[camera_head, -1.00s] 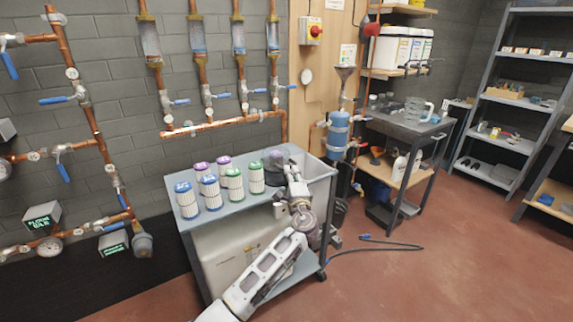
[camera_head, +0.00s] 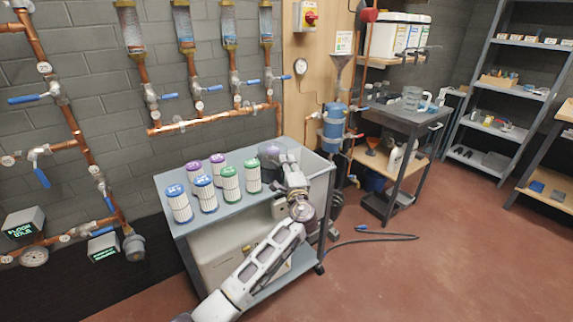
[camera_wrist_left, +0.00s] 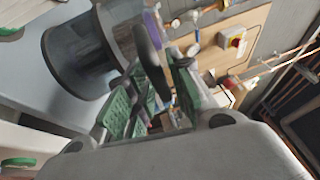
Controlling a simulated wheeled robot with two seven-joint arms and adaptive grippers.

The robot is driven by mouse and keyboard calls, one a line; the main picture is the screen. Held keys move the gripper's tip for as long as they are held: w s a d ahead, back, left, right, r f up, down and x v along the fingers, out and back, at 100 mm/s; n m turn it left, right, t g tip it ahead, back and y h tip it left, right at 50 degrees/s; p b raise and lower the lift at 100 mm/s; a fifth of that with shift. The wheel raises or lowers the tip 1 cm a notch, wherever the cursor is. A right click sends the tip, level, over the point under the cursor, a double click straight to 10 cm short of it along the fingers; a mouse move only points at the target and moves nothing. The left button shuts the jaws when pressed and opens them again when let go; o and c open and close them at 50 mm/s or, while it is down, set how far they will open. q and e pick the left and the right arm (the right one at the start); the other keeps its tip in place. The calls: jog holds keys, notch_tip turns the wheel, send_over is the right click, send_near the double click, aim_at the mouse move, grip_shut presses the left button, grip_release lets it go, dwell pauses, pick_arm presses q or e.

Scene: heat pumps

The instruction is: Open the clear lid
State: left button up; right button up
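A clear, grey-tinted cylinder (camera_wrist_left: 118,32) with a dark rim (camera_wrist_left: 62,58) stands beside my left gripper in the left wrist view; it seems to be the clear-lidded vessel. A dark rounded bar (camera_wrist_left: 150,52), perhaps its handle, shows at the fingertips. My left gripper (camera_wrist_left: 158,80) has its green-padded fingers apart, with the bar at or between their tips; I cannot tell whether they touch it. In the head view my left gripper (camera_head: 284,166) is at the cart's back right, and largely hides the vessel. My right gripper is not in view.
Several filter cartridges with blue, purple and green caps (camera_head: 208,194) stand on the cart top (camera_head: 240,157), left of my left gripper. Copper pipes with valves (camera_head: 215,122) line the wall behind. A hose (camera_head: 375,238) lies on the floor at right.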

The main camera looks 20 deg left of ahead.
pick_arm(q)
grip_shut()
jog(key=shift+r, duration=0.1)
dwell(0.4)
